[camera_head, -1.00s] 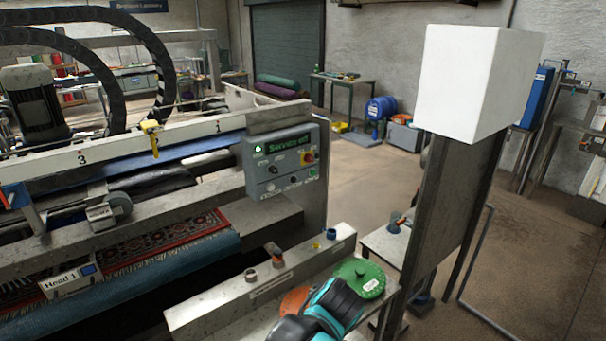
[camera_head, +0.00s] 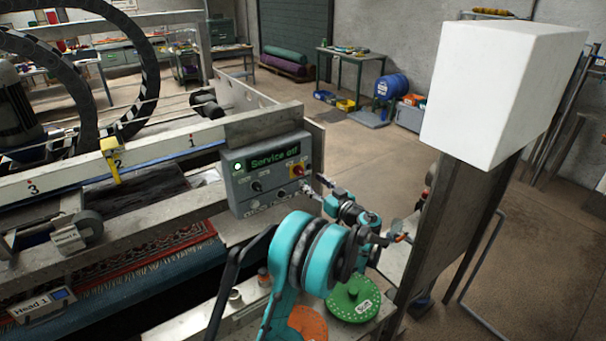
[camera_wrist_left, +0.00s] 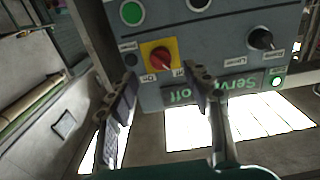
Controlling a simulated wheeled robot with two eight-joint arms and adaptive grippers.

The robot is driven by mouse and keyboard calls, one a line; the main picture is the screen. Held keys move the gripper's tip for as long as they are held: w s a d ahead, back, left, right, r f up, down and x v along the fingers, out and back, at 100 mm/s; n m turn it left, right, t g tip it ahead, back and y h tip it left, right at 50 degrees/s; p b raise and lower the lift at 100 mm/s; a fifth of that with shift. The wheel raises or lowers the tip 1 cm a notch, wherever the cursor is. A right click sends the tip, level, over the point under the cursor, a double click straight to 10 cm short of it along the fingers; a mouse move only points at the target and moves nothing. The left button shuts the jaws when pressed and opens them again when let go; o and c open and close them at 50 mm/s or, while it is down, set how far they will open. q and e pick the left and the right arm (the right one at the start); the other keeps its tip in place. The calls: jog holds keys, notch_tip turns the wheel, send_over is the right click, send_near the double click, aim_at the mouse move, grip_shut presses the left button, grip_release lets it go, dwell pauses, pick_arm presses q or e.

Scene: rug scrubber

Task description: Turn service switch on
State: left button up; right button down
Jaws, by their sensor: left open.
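The grey control panel (camera_head: 240,195) has a green-lit display (camera_head: 273,160) reading "Service off". Its red rotary switch (camera_head: 298,170) sits on a yellow plate at the panel's right side. In the left wrist view the panel appears upside down, with the red switch (camera_wrist_left: 160,58) on its yellow plate and small labels beside it. My left gripper (camera_head: 316,187) is in front of the panel's lower right part. In the wrist view the open left gripper (camera_wrist_left: 160,90) has its fingers apart, roughly to either side of the switch; I cannot tell whether they touch anything. My right gripper is out of view.
Black knobs (camera_wrist_left: 262,39) and a green button (camera_wrist_left: 131,13) are also on the panel. A green disc (camera_head: 355,300) and an orange disc (camera_head: 308,325) lie below my arm. A white box (camera_head: 490,90) tops a post at right. Open floor lies behind.

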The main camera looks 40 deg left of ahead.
aim_at(302, 174)
pick_arm(q)
jog(key=x, duration=0.6)
grip_shut()
